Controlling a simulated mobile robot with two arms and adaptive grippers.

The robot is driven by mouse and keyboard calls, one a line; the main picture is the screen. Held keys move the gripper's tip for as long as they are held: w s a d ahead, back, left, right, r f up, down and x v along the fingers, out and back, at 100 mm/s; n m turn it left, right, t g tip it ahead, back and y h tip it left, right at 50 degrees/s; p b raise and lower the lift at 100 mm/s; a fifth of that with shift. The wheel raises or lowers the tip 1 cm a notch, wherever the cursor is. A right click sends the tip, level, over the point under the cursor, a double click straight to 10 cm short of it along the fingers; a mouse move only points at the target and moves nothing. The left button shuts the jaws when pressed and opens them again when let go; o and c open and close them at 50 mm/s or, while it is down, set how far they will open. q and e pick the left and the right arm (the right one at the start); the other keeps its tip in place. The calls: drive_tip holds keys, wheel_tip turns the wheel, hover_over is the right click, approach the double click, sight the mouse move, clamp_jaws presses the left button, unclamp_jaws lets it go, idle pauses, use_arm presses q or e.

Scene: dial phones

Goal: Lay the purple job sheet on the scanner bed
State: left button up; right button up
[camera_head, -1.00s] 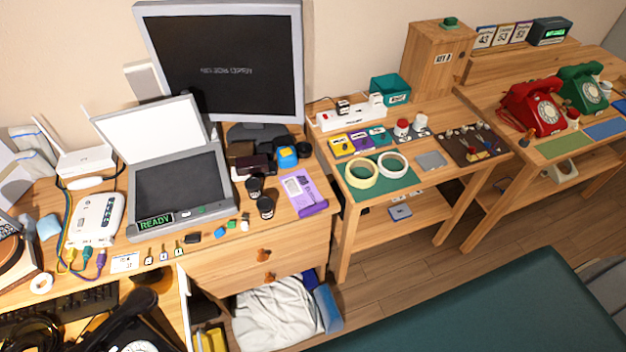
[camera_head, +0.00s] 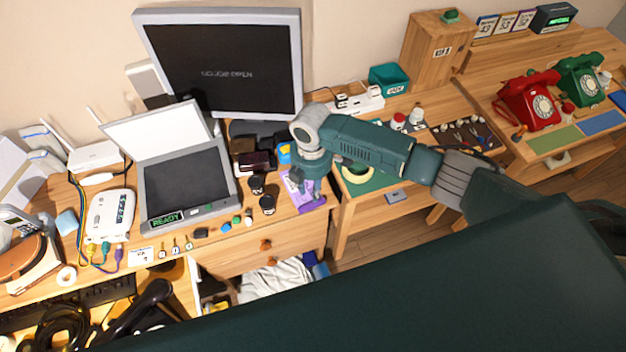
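The purple job sheet (camera_head: 292,194) lies at the right end of the wooden desk top, white with purple parts. The scanner stands left of it with its lid up (camera_head: 157,128). Its dark scanner bed (camera_head: 172,184) is bare, and its front display (camera_head: 166,219) reads READY. My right gripper (camera_head: 310,190) points down over the job sheet and covers part of it. Its fingers are small and partly hidden, so I cannot tell whether they are open or touch the sheet. My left gripper is not in view.
Two dark cups (camera_head: 267,204) stand between the scanner and the sheet. A large monitor (camera_head: 222,62) rises behind. A white box with cables (camera_head: 109,216) is left of the scanner. Several small items line the desk's front edge. Tape rolls lie partly behind my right arm.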

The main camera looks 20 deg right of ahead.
sight(313, 206)
drive_tip(key=shift+s+f+b, duration=0.1)
drive_tip(key=shift+f+b, duration=0.45)
drive_tip(key=shift+b, duration=0.05)
wheel_tip(313, 206, down, 7)
drive_tip(key=b, duration=0.5)
drive_tip(key=shift+r, duration=0.15)
drive_tip(key=shift+s+f+b, duration=0.1)
drive_tip(key=shift+f+b, duration=0.15)
drive_tip(key=shift+b, duration=0.1)
drive_tip(key=shift+s+d+f, duration=0.1)
drive_tip(key=shift+s+f, duration=0.15)
drive_tip(key=shift+s, duration=0.2)
drive_tip(key=shift+w+f, duration=0.25)
drive_tip(key=shift+w, duration=0.15)
drive_tip(key=c, duration=0.5)
drive_tip(key=shift+r, duration=0.1)
drive_tip(key=shift+c, duration=0.6)
drive_tip(key=shift+w+r, duration=0.1)
drive_tip(key=shift+r, duration=0.15)
